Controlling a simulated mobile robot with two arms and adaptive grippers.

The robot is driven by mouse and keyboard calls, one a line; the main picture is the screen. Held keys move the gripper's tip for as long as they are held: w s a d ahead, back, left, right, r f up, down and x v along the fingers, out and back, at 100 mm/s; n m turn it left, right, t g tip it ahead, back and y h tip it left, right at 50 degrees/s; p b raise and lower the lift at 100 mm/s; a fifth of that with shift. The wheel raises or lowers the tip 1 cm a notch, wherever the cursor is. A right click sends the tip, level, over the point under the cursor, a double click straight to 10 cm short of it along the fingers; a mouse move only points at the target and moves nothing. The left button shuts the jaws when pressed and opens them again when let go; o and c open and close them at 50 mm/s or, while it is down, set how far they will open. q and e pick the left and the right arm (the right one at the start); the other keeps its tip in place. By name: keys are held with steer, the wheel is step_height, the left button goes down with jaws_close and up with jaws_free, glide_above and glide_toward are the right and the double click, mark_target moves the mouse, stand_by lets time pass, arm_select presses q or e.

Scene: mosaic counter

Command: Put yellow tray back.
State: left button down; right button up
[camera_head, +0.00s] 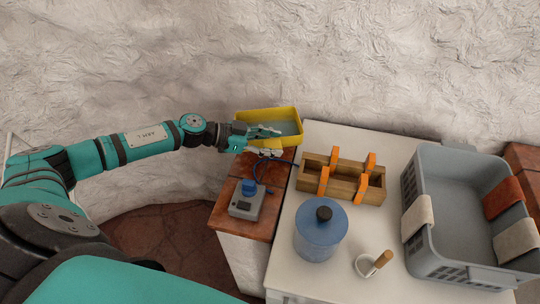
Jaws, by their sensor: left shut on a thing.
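The yellow tray (269,114) shows at the top middle, close to the rough wall, above the back of the reddish-brown counter strip (233,224). It is open-topped with a grey-blue inside. My left gripper (268,140) reaches in from the left and is shut on the tray's near side. The fingers cover part of that side. I cannot tell whether the tray's underside touches the counter. My right gripper is not in view.
A grey device with a blue knob (246,199) and cable sits below. On the white top (340,283) stand a wooden box with orange clips (351,181), a blue lidded jar (320,236), a small white cup with a wooden handle (367,265) and a grey crate with cloths (455,203).

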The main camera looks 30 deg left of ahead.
arm_select(q)
steer(key=f, duration=0.3)
steer(key=shift+s+d, duration=0.1)
steer(key=shift+s, duration=0.1)
step_height(320, 180, down, 3)
steer(key=shift+w+f, duration=0.15)
steer(key=shift+f, duration=0.05)
steer(key=shift+r, duration=0.1)
steer(key=shift+f, duration=0.2)
steer(key=c, duration=0.7)
jaws_free()
